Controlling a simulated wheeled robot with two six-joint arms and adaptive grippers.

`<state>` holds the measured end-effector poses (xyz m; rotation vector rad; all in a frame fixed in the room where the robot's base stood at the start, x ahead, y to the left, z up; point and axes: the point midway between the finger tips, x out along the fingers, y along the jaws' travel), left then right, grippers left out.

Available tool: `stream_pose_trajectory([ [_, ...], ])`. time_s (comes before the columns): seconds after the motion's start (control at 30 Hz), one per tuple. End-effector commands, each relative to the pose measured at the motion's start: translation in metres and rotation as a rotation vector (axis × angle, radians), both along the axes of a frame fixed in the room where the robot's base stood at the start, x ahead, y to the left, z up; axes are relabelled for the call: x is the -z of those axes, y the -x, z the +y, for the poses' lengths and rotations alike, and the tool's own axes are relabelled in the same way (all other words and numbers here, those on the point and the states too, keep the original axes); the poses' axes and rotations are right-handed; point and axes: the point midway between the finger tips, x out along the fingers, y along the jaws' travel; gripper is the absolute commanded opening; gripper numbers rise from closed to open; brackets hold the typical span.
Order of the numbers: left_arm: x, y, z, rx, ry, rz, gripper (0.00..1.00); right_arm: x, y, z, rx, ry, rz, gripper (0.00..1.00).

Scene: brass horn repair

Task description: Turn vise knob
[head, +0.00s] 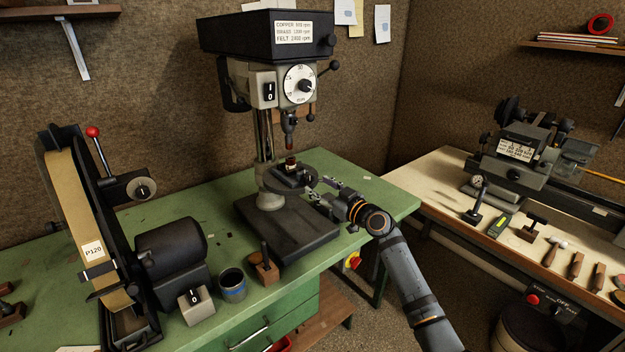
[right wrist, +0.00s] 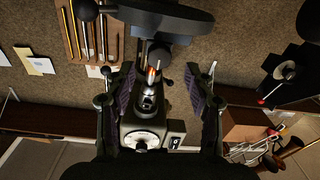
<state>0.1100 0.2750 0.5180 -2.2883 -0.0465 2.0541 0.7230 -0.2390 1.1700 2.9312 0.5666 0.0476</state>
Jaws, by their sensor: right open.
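A small dark vise (head: 291,174) sits on the round table of the drill press, below the chuck (head: 289,124). Its knob is too small and dark to pick out surely in the head view. My right gripper (head: 324,192) is at the right edge of the press table, open, its fingers pointing toward the vise. In the right wrist view, which looks upside down, my open fingers (right wrist: 158,92) stand on both sides of the picture with the chuck and dial (right wrist: 142,138) seen between and beyond them. Nothing is held. My left gripper is out of view.
The drill press base (head: 290,232) stands on the green bench (head: 205,215). A lathe (head: 515,160) and several hand tools are on the right bench.

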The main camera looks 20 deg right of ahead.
Motion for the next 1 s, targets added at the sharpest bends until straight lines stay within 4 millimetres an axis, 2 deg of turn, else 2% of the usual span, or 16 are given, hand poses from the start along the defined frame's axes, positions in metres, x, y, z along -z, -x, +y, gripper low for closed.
stream_pose_trajectory([
  [0.1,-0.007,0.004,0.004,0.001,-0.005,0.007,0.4,-0.002,-0.019,0.008,-0.001,-0.004,0.002,0.54],
  [0.2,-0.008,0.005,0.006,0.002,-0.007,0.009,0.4,0.0,-0.029,0.012,-0.001,-0.001,0.002,0.54],
  [0.57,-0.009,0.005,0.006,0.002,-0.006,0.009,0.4,0.001,-0.035,0.015,-0.001,0.0,0.001,0.54],
  [0.9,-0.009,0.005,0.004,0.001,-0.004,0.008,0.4,0.001,-0.035,0.014,-0.001,0.001,0.002,0.08],
  [0.97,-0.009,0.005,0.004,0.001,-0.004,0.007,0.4,0.001,-0.035,0.014,-0.001,0.001,0.002,0.0],
  [1.0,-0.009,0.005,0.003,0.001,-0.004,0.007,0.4,0.001,-0.035,0.014,-0.001,0.001,0.002,0.0],
])
